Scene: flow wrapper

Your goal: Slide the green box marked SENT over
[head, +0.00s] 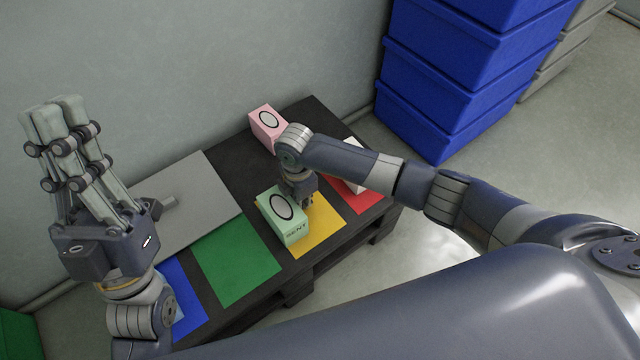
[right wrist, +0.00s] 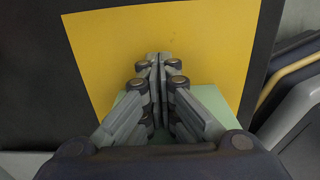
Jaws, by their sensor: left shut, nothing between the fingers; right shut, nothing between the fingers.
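The green box (head: 283,214) marked SENT stands on the yellow patch (head: 322,236) of the dark pallet, at the patch's left part and reaching toward the green patch. My right gripper (head: 306,203) is shut and empty, pointing down just right of the green box; whether it touches the box I cannot tell. In the right wrist view the shut right fingers (right wrist: 159,60) are over the yellow patch (right wrist: 205,45), with part of the green box (right wrist: 200,95) showing behind them. My left gripper (head: 62,112) is raised at the left, shut and empty, away from the box.
A pink box (head: 264,120) stands at the pallet's back. A white box (head: 354,180) is partly hidden behind my right arm by the red patch (head: 364,199). The green patch (head: 236,262) is clear. A grey plate (head: 205,190) lies at left; blue crates (head: 450,90) are stacked behind.

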